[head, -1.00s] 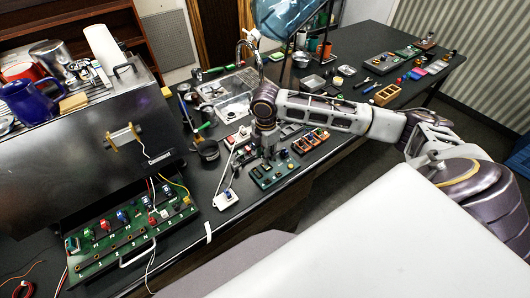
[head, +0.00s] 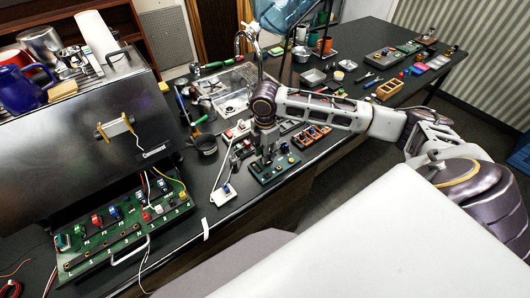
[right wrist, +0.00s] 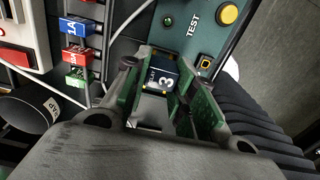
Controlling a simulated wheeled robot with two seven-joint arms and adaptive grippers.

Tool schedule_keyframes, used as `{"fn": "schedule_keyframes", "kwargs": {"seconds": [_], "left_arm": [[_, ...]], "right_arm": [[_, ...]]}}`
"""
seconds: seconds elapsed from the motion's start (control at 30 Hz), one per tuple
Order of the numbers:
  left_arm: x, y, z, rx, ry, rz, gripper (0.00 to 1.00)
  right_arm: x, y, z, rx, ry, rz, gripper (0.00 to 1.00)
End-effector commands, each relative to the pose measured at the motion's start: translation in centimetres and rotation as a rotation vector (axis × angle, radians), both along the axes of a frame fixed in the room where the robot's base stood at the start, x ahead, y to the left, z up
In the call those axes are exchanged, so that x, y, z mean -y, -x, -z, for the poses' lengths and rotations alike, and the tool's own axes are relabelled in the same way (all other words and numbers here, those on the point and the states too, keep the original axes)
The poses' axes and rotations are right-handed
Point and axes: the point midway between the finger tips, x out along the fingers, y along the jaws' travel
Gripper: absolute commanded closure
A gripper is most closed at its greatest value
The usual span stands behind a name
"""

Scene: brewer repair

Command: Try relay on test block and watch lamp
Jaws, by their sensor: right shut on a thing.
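My right gripper (head: 265,160) points down over the green test block (head: 280,176) on the bench. In the right wrist view the gripper (right wrist: 168,85) is shut on a dark relay (right wrist: 160,78) with a white "3" on its top. The relay is at the test block, but I cannot tell whether it is fully seated. The test block (right wrist: 207,30) there shows the word TEST, a yellow round button (right wrist: 228,14) and a small green part (right wrist: 167,20); I cannot tell whether a lamp is lit. My left gripper is not in view.
The brewer (head: 75,135) stands at left, with a green relay board (head: 110,246) and loose wires at its front. Blue, red and green relays (right wrist: 80,54) stand beside the test block. A black cup (head: 205,145) and a white switch box (head: 223,194) are near.

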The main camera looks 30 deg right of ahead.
Motion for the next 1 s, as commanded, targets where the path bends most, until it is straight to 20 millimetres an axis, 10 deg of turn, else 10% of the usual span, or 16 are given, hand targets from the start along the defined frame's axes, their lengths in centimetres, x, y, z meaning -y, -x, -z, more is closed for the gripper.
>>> {"fn": "schedule_keyframes", "kwargs": {"seconds": [1.0], "left_arm": [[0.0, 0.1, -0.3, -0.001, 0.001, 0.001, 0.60]], "right_arm": [[0.0, 0.0, 0.3, -0.001, 0.000, 0.000, 0.94]]}}
